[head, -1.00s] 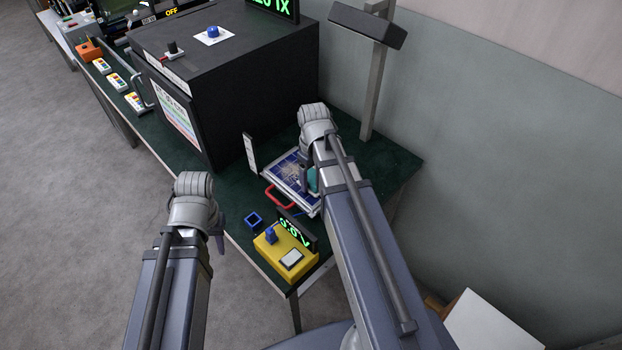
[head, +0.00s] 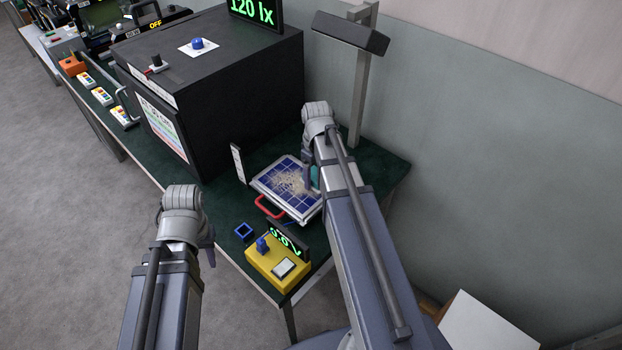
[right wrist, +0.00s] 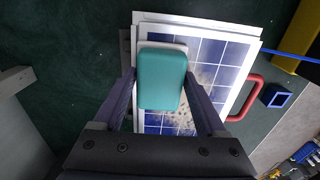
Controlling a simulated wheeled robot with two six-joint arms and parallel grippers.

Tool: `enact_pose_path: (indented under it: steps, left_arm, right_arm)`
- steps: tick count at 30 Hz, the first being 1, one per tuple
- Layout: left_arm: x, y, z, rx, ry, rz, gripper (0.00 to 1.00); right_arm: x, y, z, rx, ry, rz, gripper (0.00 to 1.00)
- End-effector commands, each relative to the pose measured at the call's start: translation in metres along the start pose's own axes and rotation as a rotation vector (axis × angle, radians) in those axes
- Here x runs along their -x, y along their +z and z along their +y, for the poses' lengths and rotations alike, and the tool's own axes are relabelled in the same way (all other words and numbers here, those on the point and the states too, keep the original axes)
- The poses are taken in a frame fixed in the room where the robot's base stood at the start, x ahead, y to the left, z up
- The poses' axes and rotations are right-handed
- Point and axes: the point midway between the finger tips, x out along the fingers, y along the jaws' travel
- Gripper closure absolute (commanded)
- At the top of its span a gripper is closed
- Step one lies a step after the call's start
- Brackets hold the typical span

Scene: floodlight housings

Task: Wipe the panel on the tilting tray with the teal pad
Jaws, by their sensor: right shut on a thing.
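The blue gridded panel (head: 279,175) lies on the tilting tray (head: 302,217) on the green bench, with sandy dust over its middle. The tray has a red handle (head: 268,207). My right gripper (right wrist: 160,82) is shut on the teal pad (right wrist: 161,80), which also shows in the head view (head: 315,178) at the panel's right edge. In the right wrist view the pad overlaps the panel's edge; I cannot tell if it touches the surface. My left gripper (head: 209,252) hangs off the bench's left edge, apart from the tray; its jaw opening is unclear.
A large black box (head: 215,85) stands behind the tray, a lamp post (head: 359,100) behind right. A white upright plate (head: 238,164) stands close to the tray. A yellow meter box (head: 278,265) and a small blue square holder (head: 244,232) sit in front.

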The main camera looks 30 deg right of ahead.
Motion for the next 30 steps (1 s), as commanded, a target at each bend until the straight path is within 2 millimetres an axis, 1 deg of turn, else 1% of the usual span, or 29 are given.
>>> enact_pose_path:
  steps: [2,8,18,25,30]
  left_arm:
    - [0.0,0.0,0.0,0.0,0.0,0.0,0.64]
    - [0.0,0.0,0.0,0.0,0.0,0.0,0.64]
    - [-0.003,0.0,0.0,0.0,0.0,0.0,0.64]
    - [-0.003,0.0,0.0,0.0,0.0,0.0,0.64]
    - [-0.002,0.0,0.0,0.0,0.0,0.0,0.64]
  right_arm:
    - [0.0,0.0,0.003,0.0,0.0,0.0,0.7]
    - [0.0,-0.002,0.003,0.001,-0.001,0.0,0.7]
    - [-0.003,-0.023,0.003,0.001,-0.001,0.0,0.7]
    - [-0.003,-0.024,0.001,0.001,-0.001,0.002,0.7]
    - [-0.002,-0.023,-0.01,0.003,-0.002,0.002,0.7]
